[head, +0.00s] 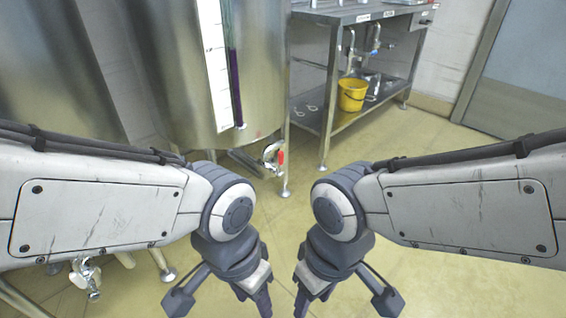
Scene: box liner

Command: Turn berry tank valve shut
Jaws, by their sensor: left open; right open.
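A large steel tank (178,70) stands at the back left, with a level gauge strip holding dark purple liquid (235,85). A valve with a red handle (281,157) sits low at the tank's front right. My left gripper (254,303) and my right gripper (309,298) point down in front of me, nearer than the valve and apart from it. Both are open and hold nothing that I can see. The lower part of the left gripper is cut off by the picture's bottom edge.
A steel bench (330,75) stands at the back, with a yellow bucket (352,96) on its lower shelf. Another valve (86,277) shows at the lower left below my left arm. A grey door (520,85) is at the right. The tiled floor (430,140) is clear there.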

